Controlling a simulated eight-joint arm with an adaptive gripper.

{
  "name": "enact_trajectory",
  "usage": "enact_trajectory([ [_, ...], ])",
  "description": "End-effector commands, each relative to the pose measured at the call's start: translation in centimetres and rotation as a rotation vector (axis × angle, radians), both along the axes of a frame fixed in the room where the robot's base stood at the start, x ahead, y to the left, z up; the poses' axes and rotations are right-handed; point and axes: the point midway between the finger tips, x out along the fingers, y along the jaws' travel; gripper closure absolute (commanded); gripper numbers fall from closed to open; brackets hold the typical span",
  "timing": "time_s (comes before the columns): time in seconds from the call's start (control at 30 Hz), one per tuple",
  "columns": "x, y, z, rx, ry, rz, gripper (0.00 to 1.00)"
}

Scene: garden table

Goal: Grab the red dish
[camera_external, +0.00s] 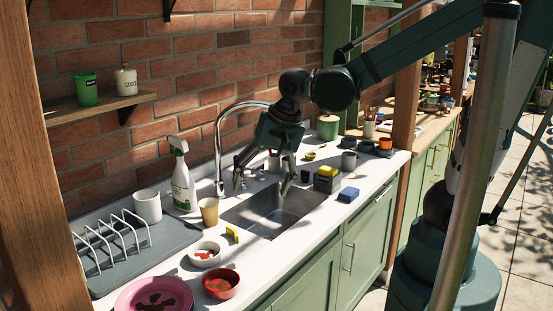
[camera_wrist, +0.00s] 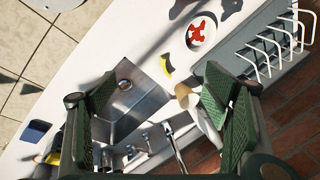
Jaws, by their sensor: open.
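A small red bowl (camera_external: 232,288) stands near the front edge of the white counter, with dark bits inside. A pinkish-red plate (camera_external: 125,303) with dark red stains lies to its left, cut by the picture's bottom edge. My gripper (camera_external: 263,184) is open and empty above the sink, to the right of and behind both dishes. In the wrist view my gripper (camera_wrist: 160,86) has its fingers wide apart over the sink area. Neither red dish can be made out there.
A white bowl (camera_external: 194,260) with red contents sits beside the red bowl; it also shows in the wrist view (camera_wrist: 190,43). A yellow piece (camera_external: 232,234), a tan cup (camera_external: 209,212), a spray bottle (camera_external: 183,185), a tap (camera_external: 218,150) and a dish rack (camera_external: 112,240) stand nearby.

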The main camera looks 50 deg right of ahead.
Motion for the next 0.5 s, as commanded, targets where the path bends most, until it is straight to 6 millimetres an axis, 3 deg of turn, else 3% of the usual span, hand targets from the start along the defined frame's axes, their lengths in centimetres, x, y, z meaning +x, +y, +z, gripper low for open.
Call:
enact_trajectory([
  [0.5,0.7,8.5,-3.7,0.063,0.169,-0.325,0.24],
])
